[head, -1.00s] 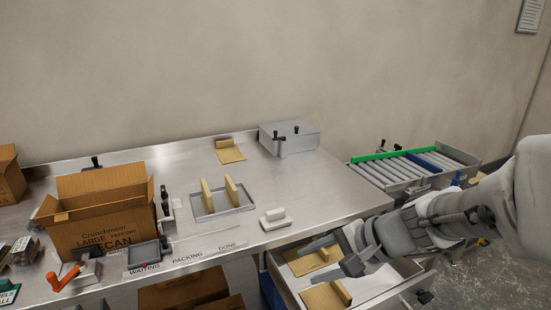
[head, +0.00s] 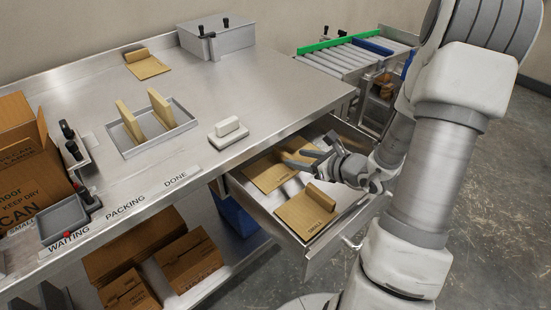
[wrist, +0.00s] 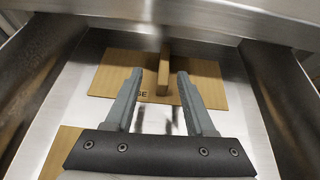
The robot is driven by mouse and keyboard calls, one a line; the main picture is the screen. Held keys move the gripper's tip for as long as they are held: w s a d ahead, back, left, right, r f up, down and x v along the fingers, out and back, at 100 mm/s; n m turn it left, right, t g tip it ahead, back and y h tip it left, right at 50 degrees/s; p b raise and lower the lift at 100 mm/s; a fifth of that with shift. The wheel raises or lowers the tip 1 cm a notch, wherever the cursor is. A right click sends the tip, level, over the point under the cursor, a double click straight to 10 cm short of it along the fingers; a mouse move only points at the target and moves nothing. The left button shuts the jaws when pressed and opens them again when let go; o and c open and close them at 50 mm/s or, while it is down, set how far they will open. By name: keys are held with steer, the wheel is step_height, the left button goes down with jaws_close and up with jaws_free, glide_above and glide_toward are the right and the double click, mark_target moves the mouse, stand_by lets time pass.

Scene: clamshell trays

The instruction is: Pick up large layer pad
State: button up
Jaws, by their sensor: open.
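The large layer pad is a flat tan cardboard sheet with an upright tab. It lies at the back of the open drawer in the head view (head: 268,178). The wrist view (wrist: 210,88) shows it ahead, with part of its printed label ending in "GE". My gripper (head: 308,157) is open over the drawer in the head view. In the wrist view my gripper (wrist: 159,74) points at the pad, its fingers on either side of the tab in the picture. I cannot tell whether they touch it. The fingers partly cover the pad.
A pad marked SMALL (head: 305,212) lies nearer the drawer's front. The metal drawer (head: 262,216) has raised walls, and the bench edge overhangs its back.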

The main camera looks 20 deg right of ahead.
mark_target(290, 157)
steer(key=shift+w+d+f+m, duration=0.1)
steer(key=shift+w+f+m, duration=0.2)
steer(key=shift+w+f, duration=0.2)
steer(key=b+x, duration=0.2)
steer(key=x, duration=0.4)
steer(key=shift+w+f+b, duration=0.25)
steer(key=shift+b, duration=0.1)
jaws_close()
